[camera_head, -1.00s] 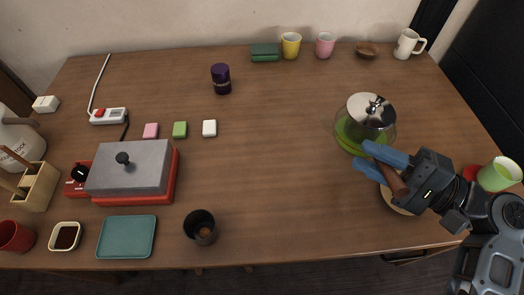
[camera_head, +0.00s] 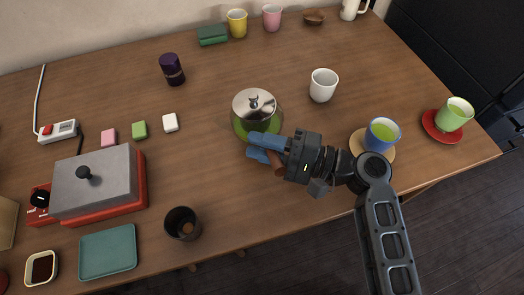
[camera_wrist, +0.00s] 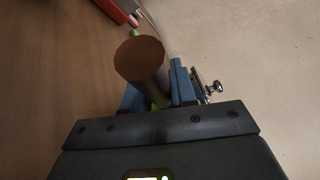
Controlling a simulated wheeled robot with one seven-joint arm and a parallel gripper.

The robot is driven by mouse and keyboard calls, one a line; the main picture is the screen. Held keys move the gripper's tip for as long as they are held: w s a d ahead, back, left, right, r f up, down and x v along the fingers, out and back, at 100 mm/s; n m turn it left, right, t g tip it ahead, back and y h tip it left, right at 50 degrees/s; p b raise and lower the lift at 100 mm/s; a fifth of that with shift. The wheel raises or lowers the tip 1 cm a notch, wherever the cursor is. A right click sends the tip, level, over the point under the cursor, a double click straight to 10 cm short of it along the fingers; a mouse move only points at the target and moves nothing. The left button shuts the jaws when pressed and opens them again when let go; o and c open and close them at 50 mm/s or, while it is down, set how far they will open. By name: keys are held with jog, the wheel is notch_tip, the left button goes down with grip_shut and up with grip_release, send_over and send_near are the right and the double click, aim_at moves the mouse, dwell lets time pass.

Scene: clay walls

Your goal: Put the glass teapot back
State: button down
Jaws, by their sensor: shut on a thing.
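The glass teapot (camera_head: 243,124) holds green liquid and has a shiny metal lid with a knob. It stands upright at the middle of the table in the head view; I cannot tell whether its base touches the wood. My gripper (camera_head: 258,147) comes from the right with its blue fingers shut on the teapot's brown handle, on the near side. In the wrist view the handle's round end (camera_wrist: 140,58) sits between the fingers (camera_wrist: 155,92), with the metal lid knob (camera_wrist: 213,88) beyond; most of the pot is hidden there.
A white cup (camera_head: 323,86) stands right of the teapot. A blue cup (camera_head: 381,134) of green liquid is near my arm, and a green cup (camera_head: 454,113) is on a red saucer (camera_head: 432,128). A dark cup (camera_head: 182,224) is front left. Wood left of the teapot is clear.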

jog(key=shift+f, duration=1.45)
jog(key=shift+f, duration=0.15)
jog(key=c, duration=0.9)
grip_release()
jog(key=shift+d, duration=0.2)
jog(key=b+v, duration=0.1)
jog(key=v, duration=1)
jog(key=shift+s+d, duration=0.15)
jog(key=shift+d, duration=0.2)
